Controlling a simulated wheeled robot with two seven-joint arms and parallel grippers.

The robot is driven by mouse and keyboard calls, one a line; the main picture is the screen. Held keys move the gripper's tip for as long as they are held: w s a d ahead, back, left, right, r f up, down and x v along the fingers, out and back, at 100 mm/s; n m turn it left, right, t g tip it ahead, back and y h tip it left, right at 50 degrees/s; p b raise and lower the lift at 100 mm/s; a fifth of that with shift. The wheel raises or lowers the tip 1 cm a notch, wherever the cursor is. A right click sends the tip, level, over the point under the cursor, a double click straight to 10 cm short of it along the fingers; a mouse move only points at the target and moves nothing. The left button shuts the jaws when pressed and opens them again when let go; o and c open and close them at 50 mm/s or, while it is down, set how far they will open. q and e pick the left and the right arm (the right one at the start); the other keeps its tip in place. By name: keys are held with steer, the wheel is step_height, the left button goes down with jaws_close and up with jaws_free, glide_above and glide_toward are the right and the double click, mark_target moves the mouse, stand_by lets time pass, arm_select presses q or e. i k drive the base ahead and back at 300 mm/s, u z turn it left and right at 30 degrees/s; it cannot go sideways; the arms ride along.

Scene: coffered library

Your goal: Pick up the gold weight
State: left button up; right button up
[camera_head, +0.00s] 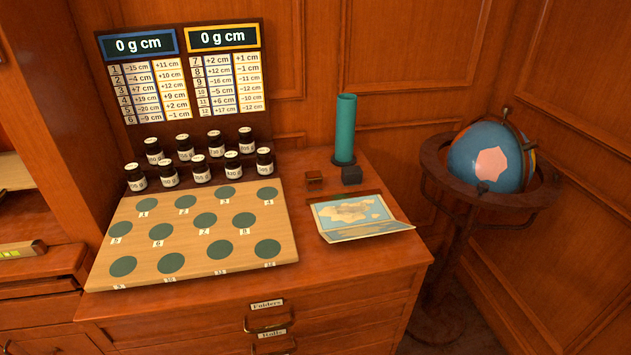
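No object is clearly gold. A small brownish block (314,179) with a coppery tint sits on the cabinet top (330,262), left of a small dark grey block (351,175); I cannot tell whether it is the gold weight. Several dark jars with white gram labels (201,169) stand in two rows behind a wooden board (190,228) with numbered green discs. Neither of my grippers shows in the head view.
A teal cylinder (345,130) stands upright behind the blocks. An open map booklet (355,215) lies in front of them. A display board (187,75) reading 0 g cm twice rises behind the jars. A globe (490,157) on a stand is at right.

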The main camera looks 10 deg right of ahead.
mark_target(314, 179)
steer(key=k, duration=0.4)
steer(key=z, duration=1.3)
steer(key=i, duration=1)
steer(key=u, duration=1.7)
